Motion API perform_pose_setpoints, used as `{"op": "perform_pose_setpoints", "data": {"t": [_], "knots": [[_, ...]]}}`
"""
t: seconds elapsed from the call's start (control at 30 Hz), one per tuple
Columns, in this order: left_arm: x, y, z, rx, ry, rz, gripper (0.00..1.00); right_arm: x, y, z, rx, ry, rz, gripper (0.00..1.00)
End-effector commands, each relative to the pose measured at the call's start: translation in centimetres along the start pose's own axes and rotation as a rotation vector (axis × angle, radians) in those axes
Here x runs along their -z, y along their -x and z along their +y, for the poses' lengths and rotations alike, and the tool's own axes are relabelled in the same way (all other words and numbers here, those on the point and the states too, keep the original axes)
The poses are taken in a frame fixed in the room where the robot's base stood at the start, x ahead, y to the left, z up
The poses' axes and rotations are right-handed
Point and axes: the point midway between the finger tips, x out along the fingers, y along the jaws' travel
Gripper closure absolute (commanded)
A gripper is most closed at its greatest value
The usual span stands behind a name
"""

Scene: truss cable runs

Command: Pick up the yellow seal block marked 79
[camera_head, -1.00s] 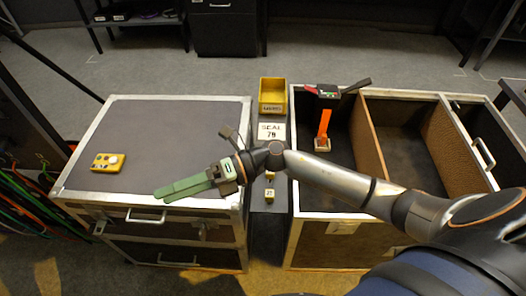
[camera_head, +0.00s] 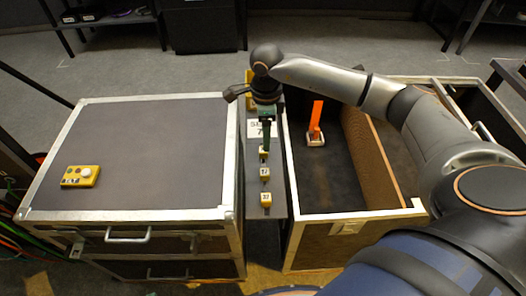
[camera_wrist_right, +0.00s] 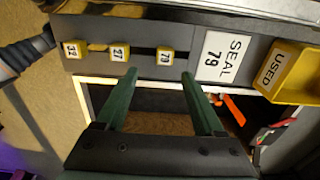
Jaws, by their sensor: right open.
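The yellow seal block marked 79 (camera_wrist_right: 165,57) sits on the dark strip between the two cases, nearest the sign. In the head view it (camera_head: 264,154) is partly hidden behind my gripper. My right gripper (camera_head: 265,146) points down over the strip, its green fingers open and empty. In the right wrist view its fingertips (camera_wrist_right: 158,74) are apart, with the block just beyond the gap, not clearly between them. The white SEAL 79 sign (camera_wrist_right: 222,56) lies beside the block. My left gripper is not in view.
Blocks 27 (camera_wrist_right: 117,53) and 32 (camera_wrist_right: 71,50) sit in the same row. A yellow USED bin (camera_wrist_right: 287,72) is beyond the sign. A flat-topped case (camera_head: 140,145) stands left with a yellow button box (camera_head: 80,176). An open case at right holds an orange-handled tool (camera_head: 316,122).

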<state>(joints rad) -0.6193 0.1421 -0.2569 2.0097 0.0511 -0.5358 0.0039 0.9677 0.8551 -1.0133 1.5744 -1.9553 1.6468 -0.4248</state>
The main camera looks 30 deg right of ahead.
Motion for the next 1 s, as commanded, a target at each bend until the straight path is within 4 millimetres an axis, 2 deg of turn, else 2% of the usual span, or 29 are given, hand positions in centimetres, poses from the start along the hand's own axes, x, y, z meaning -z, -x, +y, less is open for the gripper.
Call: {"op": "perform_pose_setpoints", "data": {"t": [0.03, 0.27, 0.5, 0.63, 0.83, 1.0], "knots": [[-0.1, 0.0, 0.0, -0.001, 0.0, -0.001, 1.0, 0.0, -0.8, 0.1, -0.003, 0.0, 0.001, 0.3], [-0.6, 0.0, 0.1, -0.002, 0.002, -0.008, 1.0, -0.2, -2.5, -0.1, -0.003, 0.0, -0.001, 0.3], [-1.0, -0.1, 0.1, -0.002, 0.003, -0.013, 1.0, -0.6, -6.0, -0.6, -0.004, 0.0, -0.002, 0.3], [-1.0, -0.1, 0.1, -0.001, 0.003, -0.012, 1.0, -0.6, -6.8, -0.7, -0.002, 0.001, -0.003, 0.3], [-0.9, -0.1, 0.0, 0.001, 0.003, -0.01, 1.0, -0.6, -6.8, -0.7, -0.001, 0.001, -0.003, 0.3], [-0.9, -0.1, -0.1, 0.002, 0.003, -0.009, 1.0, -0.6, -6.8, -0.7, -0.001, 0.001, -0.004, 0.48]]}}
